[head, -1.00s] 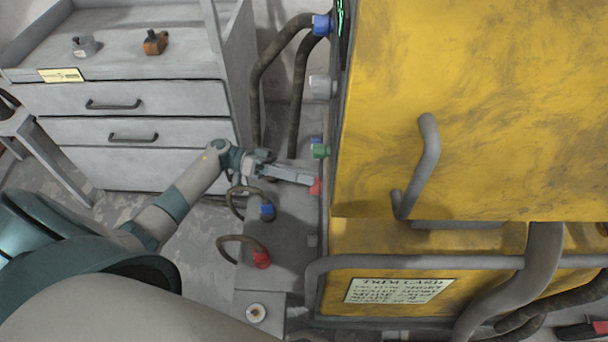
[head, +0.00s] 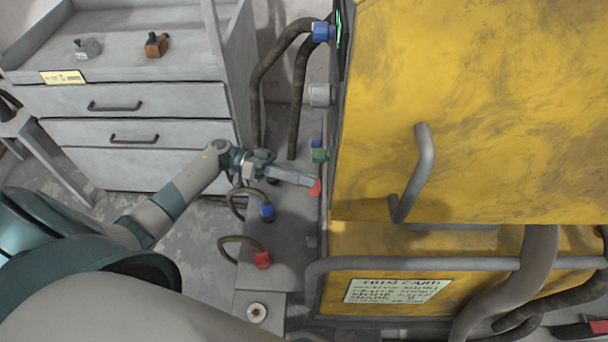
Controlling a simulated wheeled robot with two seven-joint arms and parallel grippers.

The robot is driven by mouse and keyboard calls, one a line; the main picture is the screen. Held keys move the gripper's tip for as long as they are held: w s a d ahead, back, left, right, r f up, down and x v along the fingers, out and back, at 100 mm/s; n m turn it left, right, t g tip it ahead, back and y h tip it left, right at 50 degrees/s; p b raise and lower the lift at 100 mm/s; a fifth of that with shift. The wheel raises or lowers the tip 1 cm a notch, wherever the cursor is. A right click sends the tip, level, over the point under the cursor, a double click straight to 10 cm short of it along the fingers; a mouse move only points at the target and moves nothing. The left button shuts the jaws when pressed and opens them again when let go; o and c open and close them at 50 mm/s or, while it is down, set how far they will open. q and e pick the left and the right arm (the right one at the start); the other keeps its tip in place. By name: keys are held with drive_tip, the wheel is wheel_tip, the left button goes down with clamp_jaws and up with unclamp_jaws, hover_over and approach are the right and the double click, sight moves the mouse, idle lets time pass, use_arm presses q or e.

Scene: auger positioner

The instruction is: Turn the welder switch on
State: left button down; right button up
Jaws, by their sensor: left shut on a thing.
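The yellow welder cabinet (head: 480,90) fills the right side. Its dark, narrow left face is seen at a steep slant and carries several small coloured parts. A small red switch-like part (head: 315,187) sits low on that face. My left gripper (head: 312,184) reaches in from the left with its fingertips at this red part, shut on it. The fingers hide some of it, and I cannot read which way it is set. A green knob (head: 320,155) is just above the fingertips. My right gripper is not in view.
A grey knob (head: 320,95) and a blue cable plug (head: 322,31) are higher on the face. Blue (head: 267,211) and red (head: 262,259) plugs with looped cables stand on the grey box (head: 285,235) below my wrist. A drawer cabinet (head: 140,100) stands at the back left.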

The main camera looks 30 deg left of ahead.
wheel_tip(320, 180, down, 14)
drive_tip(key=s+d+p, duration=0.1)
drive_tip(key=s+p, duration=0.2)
drive_tip(key=p, duration=0.3)
use_arm(q)
drive_tip(key=s+m+t+y+p, duration=0.1)
drive_tip(key=m, duration=0.3)
drive_tip(key=m+t+y+p, duration=0.1)
drive_tip(key=m, duration=0.4)
drive_tip(key=s+d+m+t+y+p, duration=0.1)
drive_tip(key=m+y, duration=0.1)
drive_tip(key=m, duration=0.2)
drive_tip(key=shift+s+d+r+m, duration=0.1)
drive_tip(key=shift+s+r+m, duration=0.2)
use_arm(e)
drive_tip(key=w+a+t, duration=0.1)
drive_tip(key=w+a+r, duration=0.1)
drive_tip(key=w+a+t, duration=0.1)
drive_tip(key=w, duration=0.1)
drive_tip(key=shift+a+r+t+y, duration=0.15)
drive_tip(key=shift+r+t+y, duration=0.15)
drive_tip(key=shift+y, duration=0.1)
use_arm(q)
drive_tip(key=c, duration=1.7)
unclamp_jaws()
